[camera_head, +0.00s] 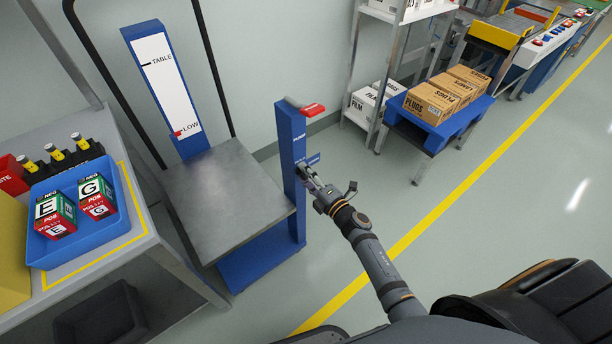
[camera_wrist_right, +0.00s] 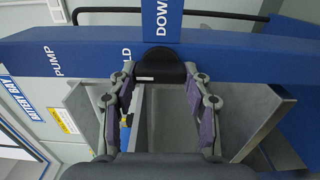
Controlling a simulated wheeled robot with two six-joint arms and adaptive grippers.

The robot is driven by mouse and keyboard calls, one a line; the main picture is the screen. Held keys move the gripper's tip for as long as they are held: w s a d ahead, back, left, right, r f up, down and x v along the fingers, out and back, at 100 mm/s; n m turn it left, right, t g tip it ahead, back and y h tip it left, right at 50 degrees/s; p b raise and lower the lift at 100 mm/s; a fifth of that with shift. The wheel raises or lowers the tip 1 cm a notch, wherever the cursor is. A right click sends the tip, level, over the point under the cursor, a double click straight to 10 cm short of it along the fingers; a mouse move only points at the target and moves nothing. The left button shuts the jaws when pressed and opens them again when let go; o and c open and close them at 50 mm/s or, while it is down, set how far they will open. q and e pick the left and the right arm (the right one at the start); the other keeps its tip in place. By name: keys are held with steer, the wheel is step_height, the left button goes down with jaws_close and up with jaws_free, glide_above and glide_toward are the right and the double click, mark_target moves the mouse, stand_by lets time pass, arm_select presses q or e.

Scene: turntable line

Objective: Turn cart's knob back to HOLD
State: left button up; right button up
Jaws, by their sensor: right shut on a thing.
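The cart has a grey platform (camera_head: 225,195) on a blue base, and a blue post (camera_head: 290,150) on its right side. In the right wrist view the post's panel (camera_wrist_right: 90,52) carries the labels PUMP, one ending in LD that is partly covered, and DOWN. The black knob (camera_wrist_right: 160,66) is between the fingertips of my right gripper (camera_wrist_right: 162,80), which is shut on it. In the head view my right gripper (camera_head: 312,184) is at the post's right side and hides the knob. I cannot tell which label the knob points to. My left gripper is not in view.
The cart's scale (camera_head: 168,80) reads TABLE and LOW, with a red marker (camera_head: 180,133) at LOW. A red handle (camera_head: 312,109) tops the post. A bench with a blue tray (camera_head: 95,238) stands left; a blue stand (camera_head: 425,140) with boxes is behind right. The right floor is clear.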

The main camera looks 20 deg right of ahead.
steer(key=shift+f, duration=0.1)
steer(key=o, duration=1.2)
steer(key=shift+c, duration=0.2)
steer(key=v, duration=1.2)
